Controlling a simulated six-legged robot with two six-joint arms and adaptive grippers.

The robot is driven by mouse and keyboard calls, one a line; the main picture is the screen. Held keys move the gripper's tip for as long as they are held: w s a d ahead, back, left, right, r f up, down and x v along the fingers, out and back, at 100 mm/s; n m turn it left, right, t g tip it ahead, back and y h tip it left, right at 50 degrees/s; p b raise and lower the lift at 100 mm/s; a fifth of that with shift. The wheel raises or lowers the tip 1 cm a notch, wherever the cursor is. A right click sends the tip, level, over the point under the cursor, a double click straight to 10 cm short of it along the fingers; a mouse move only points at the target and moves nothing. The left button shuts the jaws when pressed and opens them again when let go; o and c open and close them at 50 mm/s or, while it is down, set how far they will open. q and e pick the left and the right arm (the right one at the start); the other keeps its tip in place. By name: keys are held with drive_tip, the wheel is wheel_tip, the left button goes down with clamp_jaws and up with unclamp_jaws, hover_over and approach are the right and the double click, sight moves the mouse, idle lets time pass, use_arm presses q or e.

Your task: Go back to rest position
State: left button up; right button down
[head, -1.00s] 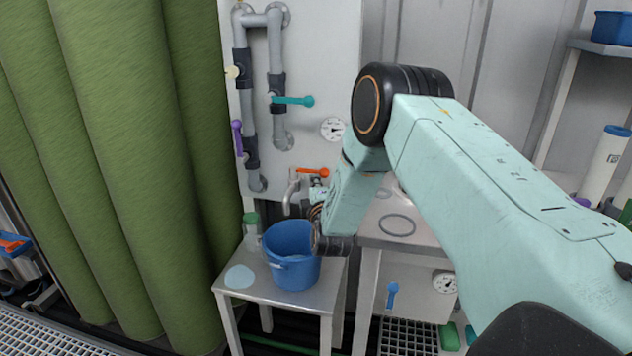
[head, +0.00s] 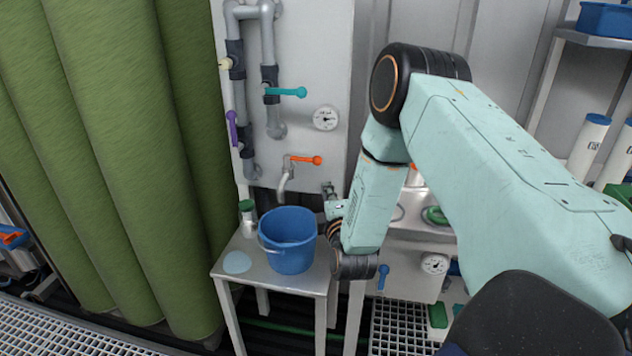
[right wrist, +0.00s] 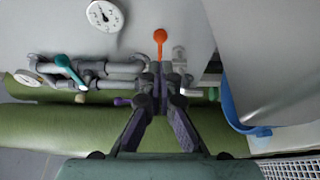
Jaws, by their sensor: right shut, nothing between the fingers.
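My right gripper shows in the right wrist view (right wrist: 160,78), its two dark fingers shut together with nothing between them. In the head view, the gripper (head: 331,190) is small and mostly hidden by my pale green right arm. It sits right of the tap (head: 284,182) with the orange handle (head: 308,160), apart from it. The orange handle also shows beyond the fingertips in the right wrist view (right wrist: 160,36). My left gripper is not in view.
A blue bucket (head: 290,250) stands on a small metal table (head: 245,278), left of my right wrist. A white panel (head: 320,60) carries grey pipes, valves and a gauge (head: 326,118). Green membrane columns (head: 110,130) fill the left. A metal bench stands behind my arm.

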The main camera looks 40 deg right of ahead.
drive_tip(key=shift+s, duration=0.2)
drive_tip(key=s+a+f+m+g+y, duration=0.65)
drive_tip(key=s+a+f, duration=0.8)
drive_tip(key=f, duration=0.25)
drive_tip(key=s+a+f+m+g, duration=0.1)
drive_tip(key=s+a+m+g, duration=0.1)
drive_tip(key=s, duration=0.5)
drive_tip(key=s+a+f+m+g+y, duration=0.1)
drive_tip(key=s+g, duration=0.3)
drive_tip(key=s, duration=0.4)
drive_tip(key=s+a+f+m+g, duration=0.2)
drive_tip(key=s+a+m+g, duration=0.1)
drive_tip(key=s, duration=0.5)
drive_tip(key=shift+a+f+y, duration=0.2)
drive_tip(key=shift+a+y, duration=0.1)
drive_tip(key=shift+y, duration=0.05)
